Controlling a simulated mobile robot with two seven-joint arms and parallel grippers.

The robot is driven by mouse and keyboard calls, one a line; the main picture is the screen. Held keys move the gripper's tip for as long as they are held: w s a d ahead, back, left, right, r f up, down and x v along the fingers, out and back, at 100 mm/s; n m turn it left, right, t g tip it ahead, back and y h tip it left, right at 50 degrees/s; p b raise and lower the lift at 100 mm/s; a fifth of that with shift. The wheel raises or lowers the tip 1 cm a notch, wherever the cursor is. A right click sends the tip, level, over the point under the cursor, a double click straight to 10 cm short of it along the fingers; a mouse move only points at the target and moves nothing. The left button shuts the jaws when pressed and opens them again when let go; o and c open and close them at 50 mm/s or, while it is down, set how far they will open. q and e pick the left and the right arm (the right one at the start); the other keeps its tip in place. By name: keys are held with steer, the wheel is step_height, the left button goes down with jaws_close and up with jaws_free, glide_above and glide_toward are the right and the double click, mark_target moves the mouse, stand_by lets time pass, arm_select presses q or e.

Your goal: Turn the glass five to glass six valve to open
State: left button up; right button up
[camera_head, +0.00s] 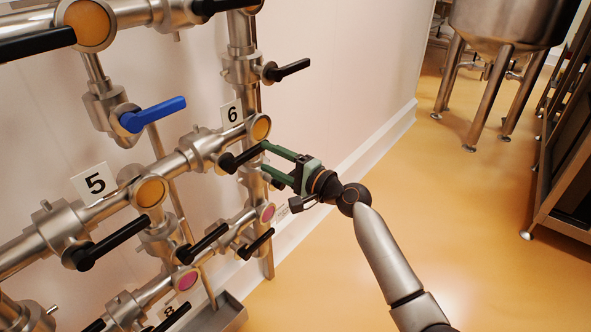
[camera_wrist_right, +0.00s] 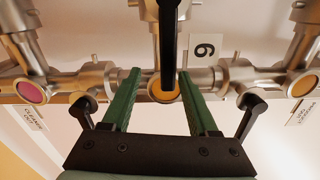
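The valve between the number 5 plate (camera_head: 95,183) and the number 6 plate (camera_head: 232,113) has a black lever (camera_head: 240,159). This lever looks roughly in line with its pipe, its tip toward the orange sight glass (camera_head: 260,128) by the 6. My right gripper (camera_head: 266,160) is at the lever's tip end, its green fingers apart. In the wrist view the lever (camera_wrist_right: 168,38) comes down from the top between the open fingers (camera_wrist_right: 160,85), in front of the sight glass (camera_wrist_right: 163,92). I see no finger closed on it; contact is unclear. My left gripper is out of view.
Other black levers flank the fingers in the wrist view, left (camera_wrist_right: 82,110) and right (camera_wrist_right: 250,110). Below are more levers (camera_head: 256,243) and a pink glass (camera_head: 267,213). A blue lever (camera_head: 152,114) sits above. The floor (camera_head: 330,265) right of the pipes is clear.

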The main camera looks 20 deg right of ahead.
steer(key=v, duration=0.8)
steer(key=shift+s, duration=0.15)
